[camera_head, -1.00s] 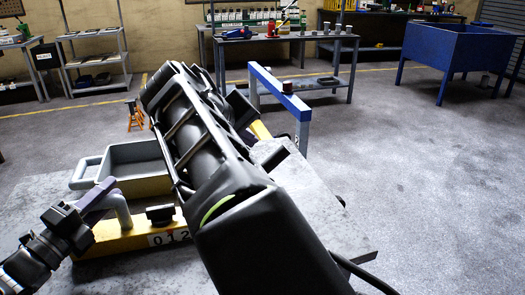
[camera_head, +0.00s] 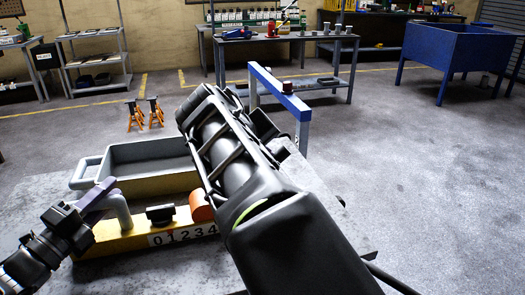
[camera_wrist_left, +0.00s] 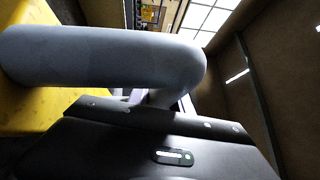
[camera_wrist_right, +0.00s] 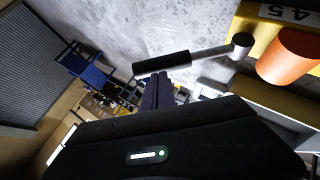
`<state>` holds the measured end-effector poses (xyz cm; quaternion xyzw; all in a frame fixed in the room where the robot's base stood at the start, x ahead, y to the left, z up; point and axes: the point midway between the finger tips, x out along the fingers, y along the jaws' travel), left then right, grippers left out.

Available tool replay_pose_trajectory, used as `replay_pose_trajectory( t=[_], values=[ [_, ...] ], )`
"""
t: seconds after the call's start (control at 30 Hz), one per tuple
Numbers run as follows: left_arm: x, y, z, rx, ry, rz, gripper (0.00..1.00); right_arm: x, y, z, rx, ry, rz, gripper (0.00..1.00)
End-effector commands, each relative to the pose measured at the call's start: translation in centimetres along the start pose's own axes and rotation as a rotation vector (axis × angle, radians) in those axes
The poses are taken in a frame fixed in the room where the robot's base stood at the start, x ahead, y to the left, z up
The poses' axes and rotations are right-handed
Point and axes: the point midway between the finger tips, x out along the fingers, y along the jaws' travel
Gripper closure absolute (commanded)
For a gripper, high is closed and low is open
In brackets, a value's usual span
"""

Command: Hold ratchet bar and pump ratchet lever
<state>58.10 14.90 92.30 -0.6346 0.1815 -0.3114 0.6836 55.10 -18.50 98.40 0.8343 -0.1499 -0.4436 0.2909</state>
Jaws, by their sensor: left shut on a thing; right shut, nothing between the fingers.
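A yellow bar with a number strip (camera_head: 180,233) lies on the grey surface at the lower left. At its left end is a bent grey handle, the ratchet bar (camera_head: 121,210); it fills the upper left wrist view (camera_wrist_left: 100,57). My left gripper (camera_head: 100,193) is shut on it. The ratchet lever, a grey rod with a black grip (camera_wrist_right: 162,63), shows in the right wrist view. My right gripper (camera_wrist_right: 158,92) is shut and empty, its purple fingers close by the black grip; I cannot tell whether they touch. My right arm hides that gripper and the lever in the head view.
An orange cylinder (camera_head: 201,206) and a black knob (camera_head: 160,214) sit on the yellow bar. A grey tray (camera_head: 150,183) stands behind it. A blue frame (camera_head: 280,93) rises beyond my right arm. Orange jack stands (camera_head: 135,117) are on the floor behind. Open floor lies at right.

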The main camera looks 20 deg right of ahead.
Motion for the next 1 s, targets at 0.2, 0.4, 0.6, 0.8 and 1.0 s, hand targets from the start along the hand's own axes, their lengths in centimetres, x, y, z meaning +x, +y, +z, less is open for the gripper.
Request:
replay_pose_trajectory(
  t=[0.2, 0.4, 0.6, 0.8, 1.0],
  values=[
    [0.0, 0.1, 0.0, -0.001, 0.0, 0.002, 1.0, 1.2, 0.5, 0.8, 0.056, -0.002, -0.083, 1.0],
    [0.0, 0.1, 0.0, -0.001, 0.0, 0.002, 1.0, 2.8, 0.8, 1.9, 0.135, -0.002, -0.202, 1.0],
    [0.0, 0.1, 0.0, -0.001, 0.0, 0.001, 1.0, 4.6, 0.8, 3.2, 0.223, -0.003, -0.333, 1.0],
    [0.0, 0.1, 0.0, -0.001, 0.0, 0.001, 1.0, 6.2, 0.5, 4.2, 0.275, -0.004, -0.412, 1.0],
    [0.0, 0.1, 0.0, -0.001, 0.0, 0.001, 1.0, 7.1, 0.3, 4.8, 0.278, -0.005, -0.414, 1.0]
  ],
)
